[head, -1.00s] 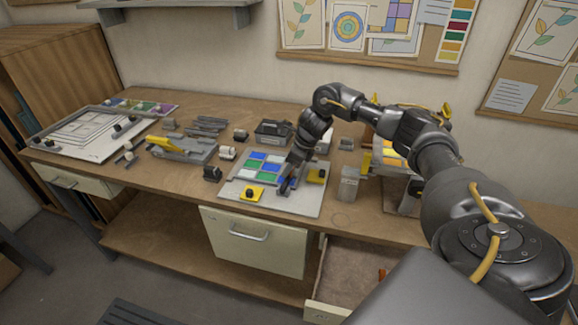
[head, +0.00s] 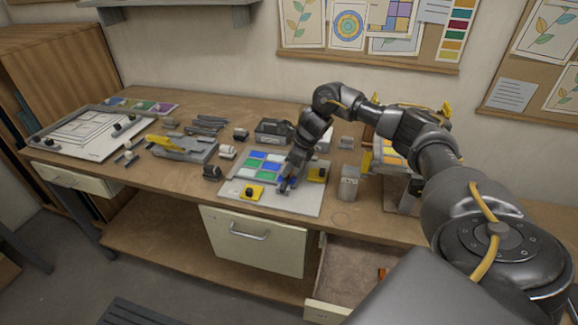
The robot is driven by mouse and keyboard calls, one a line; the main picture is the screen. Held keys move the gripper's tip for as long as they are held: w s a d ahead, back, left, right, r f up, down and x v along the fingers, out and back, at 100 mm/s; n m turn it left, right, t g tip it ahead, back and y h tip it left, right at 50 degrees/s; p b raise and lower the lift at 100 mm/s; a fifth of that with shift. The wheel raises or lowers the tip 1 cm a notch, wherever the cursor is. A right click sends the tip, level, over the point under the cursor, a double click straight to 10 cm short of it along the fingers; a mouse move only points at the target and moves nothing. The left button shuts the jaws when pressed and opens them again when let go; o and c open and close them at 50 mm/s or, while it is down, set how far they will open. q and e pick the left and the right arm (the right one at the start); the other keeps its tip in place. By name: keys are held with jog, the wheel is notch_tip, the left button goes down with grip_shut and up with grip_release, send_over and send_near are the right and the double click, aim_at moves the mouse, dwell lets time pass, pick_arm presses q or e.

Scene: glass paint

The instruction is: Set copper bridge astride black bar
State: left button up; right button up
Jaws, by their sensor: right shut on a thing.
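My right gripper (head: 286,187) reaches down over the grey board (head: 300,208) at the middle of the table. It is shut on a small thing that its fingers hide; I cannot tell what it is. The board carries a grid of blue, green and white panes (head: 262,166) and two yellow blocks with black knobs, one at the front (head: 251,192) and one at the right (head: 317,174). The gripper is between these blocks, by the grid's front right corner. I cannot make out the copper bridge or the black bar. My left gripper is not in view.
A grey block (head: 348,184) stands right of the board. A grey and yellow tool (head: 182,148) and small dark parts (head: 211,172) lie to the left. A white framed board (head: 90,135) is at the far left. An open drawer (head: 345,270) is below.

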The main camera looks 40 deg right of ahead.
jog(key=shift+r, duration=0.15)
dwell(0.6)
jog(key=o, duration=1.1)
jog(key=shift+c, duration=0.2)
jog(key=shift+r, duration=0.15)
jog(key=shift+r+p, duration=2.6)
jog(key=shift+r, duration=0.8)
